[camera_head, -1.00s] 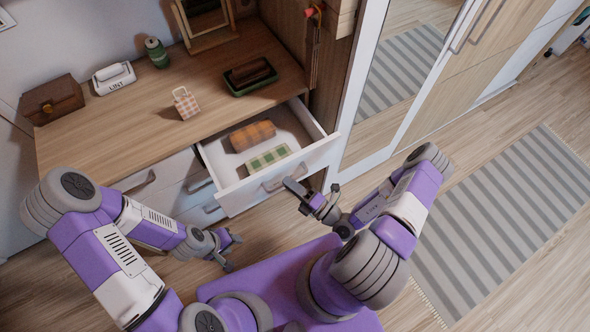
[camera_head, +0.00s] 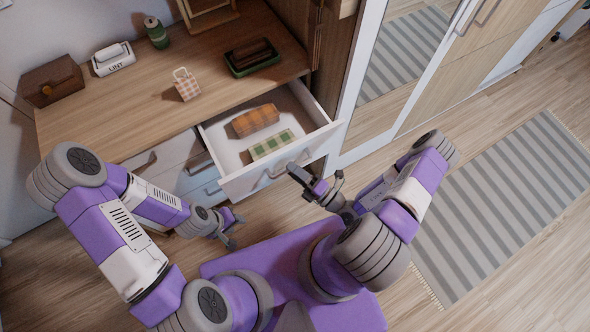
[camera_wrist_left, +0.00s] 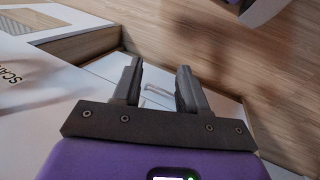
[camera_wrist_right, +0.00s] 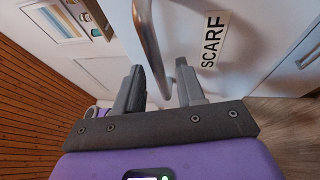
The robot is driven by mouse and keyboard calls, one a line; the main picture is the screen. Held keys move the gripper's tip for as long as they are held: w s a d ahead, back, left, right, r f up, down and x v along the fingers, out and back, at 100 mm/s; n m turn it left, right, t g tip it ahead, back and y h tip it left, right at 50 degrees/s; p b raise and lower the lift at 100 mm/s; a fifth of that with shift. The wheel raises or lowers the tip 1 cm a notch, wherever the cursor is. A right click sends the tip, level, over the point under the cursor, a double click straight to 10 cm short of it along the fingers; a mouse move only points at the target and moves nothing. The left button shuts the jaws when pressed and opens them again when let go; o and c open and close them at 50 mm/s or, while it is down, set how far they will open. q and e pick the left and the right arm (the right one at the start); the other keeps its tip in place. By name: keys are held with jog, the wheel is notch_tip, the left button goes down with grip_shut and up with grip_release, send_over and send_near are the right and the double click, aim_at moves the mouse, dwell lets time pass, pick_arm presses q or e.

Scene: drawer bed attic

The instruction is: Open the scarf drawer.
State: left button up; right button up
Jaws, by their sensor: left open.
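The scarf drawer (camera_head: 232,187) is pulled out from under the wooden dresser top in the head view. An orange plaid scarf (camera_head: 256,121) and a green checked scarf (camera_head: 271,145) lie inside. Its front bears a "SCARF" label (camera_wrist_right: 214,40) in the right wrist view. My right gripper (camera_head: 318,184) is open just in front of the drawer front, near the right end of its bar handle (camera_wrist_right: 148,38). The handle bar appears beyond and between the fingers; I see no grip on it. My left gripper (camera_head: 234,229) is open and empty, lower left of the drawer.
The dresser top (camera_head: 130,118) holds a lint box (camera_head: 113,60), a brown box (camera_head: 52,82), a green can (camera_head: 156,33), a checked bag (camera_head: 186,86) and a dark tray (camera_head: 252,60). A mirrored wardrobe (camera_head: 395,60) stands right. The striped rug (camera_head: 510,210) lies on open floor.

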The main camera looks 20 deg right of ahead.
jog(key=shift+d, duration=0.1)
jog(key=v, duration=0.7)
jog(key=shift+s, duration=0.25)
